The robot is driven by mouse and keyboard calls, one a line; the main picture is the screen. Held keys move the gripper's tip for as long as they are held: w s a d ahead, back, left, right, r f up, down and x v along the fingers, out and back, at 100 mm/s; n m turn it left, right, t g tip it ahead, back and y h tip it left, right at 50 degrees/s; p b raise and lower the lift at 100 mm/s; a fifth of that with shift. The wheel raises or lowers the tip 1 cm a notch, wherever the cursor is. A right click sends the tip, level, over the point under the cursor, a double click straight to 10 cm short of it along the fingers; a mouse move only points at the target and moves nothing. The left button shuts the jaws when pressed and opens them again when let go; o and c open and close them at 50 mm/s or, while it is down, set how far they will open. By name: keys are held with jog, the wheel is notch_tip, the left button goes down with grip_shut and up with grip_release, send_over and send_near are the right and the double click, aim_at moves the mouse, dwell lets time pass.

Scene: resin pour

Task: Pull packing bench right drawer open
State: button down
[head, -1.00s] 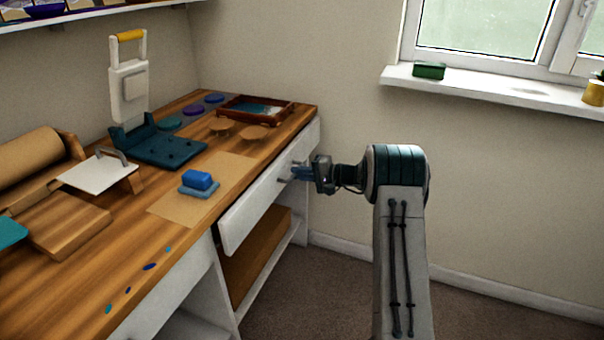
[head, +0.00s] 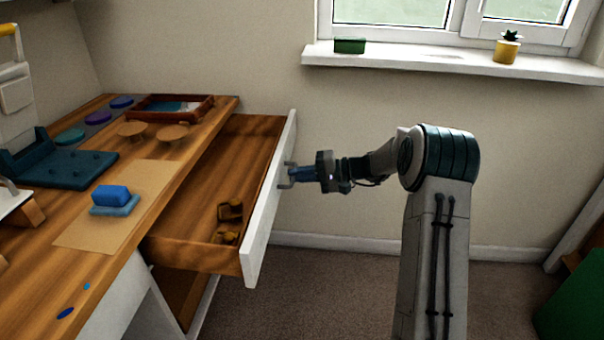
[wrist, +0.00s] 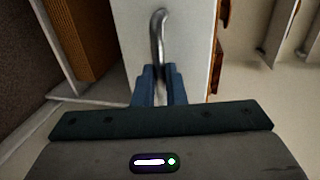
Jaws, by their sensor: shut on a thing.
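The packing bench right drawer (head: 273,200) stands pulled well out from under the wooden bench top (head: 135,222). Its front is white and its inside is brown wood. Small wooden pieces (head: 229,212) lie inside near its left end. My gripper (head: 294,174) is at the drawer front and shut on the metal drawer handle (head: 285,183). In the wrist view the blue fingers (wrist: 159,88) close around the lower part of the grey handle (wrist: 158,34), against the white drawer front (wrist: 190,60).
On the bench are a blue block on a pad (head: 114,198), a brown-framed tray (head: 171,108) and a teal press base (head: 60,168). A window sill (head: 450,62) runs along the wall. A green object (head: 570,300) stands at the lower right. Carpet between is clear.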

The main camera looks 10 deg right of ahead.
jog(key=shift+d, duration=0.2)
jog(key=c, duration=1.5)
grip_release()
jog(key=shift+d, duration=0.1)
jog(key=p+v, duration=0.2)
jog(key=v, duration=1.1)
jog(key=shift+d, duration=0.3)
jog(key=shift+s+r, duration=0.1)
jog(key=shift+s, duration=0.05)
